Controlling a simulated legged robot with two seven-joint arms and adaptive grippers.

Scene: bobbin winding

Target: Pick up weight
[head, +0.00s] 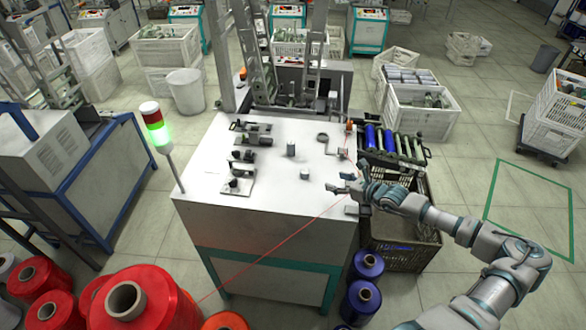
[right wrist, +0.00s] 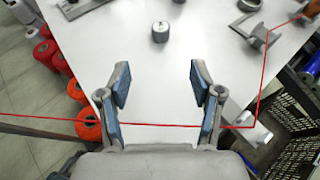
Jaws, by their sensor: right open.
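A small grey metal cylinder, which looks like the weight (head: 305,173), stands upright on the white table top (head: 225,205). It shows in the right wrist view (right wrist: 160,31) ahead of the fingers, nearly centred between them and apart from them. A second grey cylinder (head: 290,149) stands farther back on the table. My right gripper (head: 340,182) is over the table's right front part, to the right of the nearer cylinder. In the right wrist view its fingers (right wrist: 160,82) are spread with nothing between the tips. My left gripper is not in view.
A red thread (right wrist: 165,125) crosses the right wrist view at the fingers' bases. Black clamp-like fixtures (head: 240,171) line the table's left side, and a ring bracket (head: 328,141) stands at the right. A dark crate (head: 405,250) adjoins the table's right side. A signal lamp (head: 155,125) rises at left.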

